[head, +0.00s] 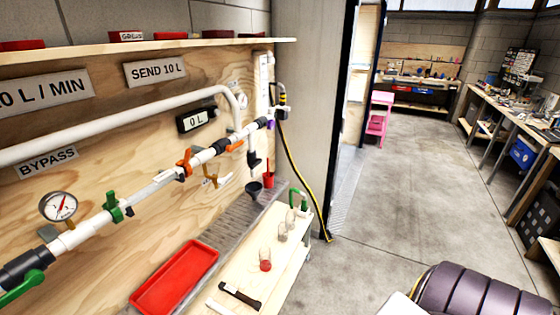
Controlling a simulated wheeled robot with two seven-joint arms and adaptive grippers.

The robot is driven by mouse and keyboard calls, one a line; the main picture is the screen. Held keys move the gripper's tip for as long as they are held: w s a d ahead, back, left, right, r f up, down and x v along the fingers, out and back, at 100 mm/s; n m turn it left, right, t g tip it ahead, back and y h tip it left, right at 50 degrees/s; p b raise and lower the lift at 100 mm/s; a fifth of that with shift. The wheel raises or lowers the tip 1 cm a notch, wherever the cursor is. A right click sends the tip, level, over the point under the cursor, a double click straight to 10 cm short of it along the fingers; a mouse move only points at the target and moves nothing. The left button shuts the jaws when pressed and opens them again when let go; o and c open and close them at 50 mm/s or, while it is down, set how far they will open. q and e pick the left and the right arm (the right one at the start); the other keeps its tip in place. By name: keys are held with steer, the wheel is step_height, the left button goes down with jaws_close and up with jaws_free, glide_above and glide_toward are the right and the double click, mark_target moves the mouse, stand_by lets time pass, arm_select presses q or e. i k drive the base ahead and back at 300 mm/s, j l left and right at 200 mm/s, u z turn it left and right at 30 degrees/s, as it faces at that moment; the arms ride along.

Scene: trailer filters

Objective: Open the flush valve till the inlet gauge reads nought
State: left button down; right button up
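A round gauge (58,207) with a white face and a red needle stands on the white pipe at the left; its reading is too small to tell. A second gauge (241,101) shows partly behind the bypass pipe. Several valve handles sit along the pipe run: a large green one (22,288) at the lower left, a small green one (114,208), an orange one (185,162), another orange one (235,146) and a yellow-brown one (211,180) below the pipe. No label shows which is the flush valve. Neither gripper is in view.
A display (196,119) reads 0 L. Below the pipes are a dark funnel (254,188), a red tray (176,278) and a pale bench (232,274) with small clear cups (265,260). A yellow-black hose (298,172) hangs to the floor. The floor (415,165) at right is clear.

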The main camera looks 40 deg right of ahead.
mark_target(259, 161)
steer(key=i+l+z, duration=0.25)
steer(key=l, duration=0.2)
steer(key=i+l+z, duration=0.2)
steer(key=l, duration=0.2)
steer(key=i+l+z, duration=0.25)
steer(key=l, duration=0.15)
steer(key=k, duration=0.1)
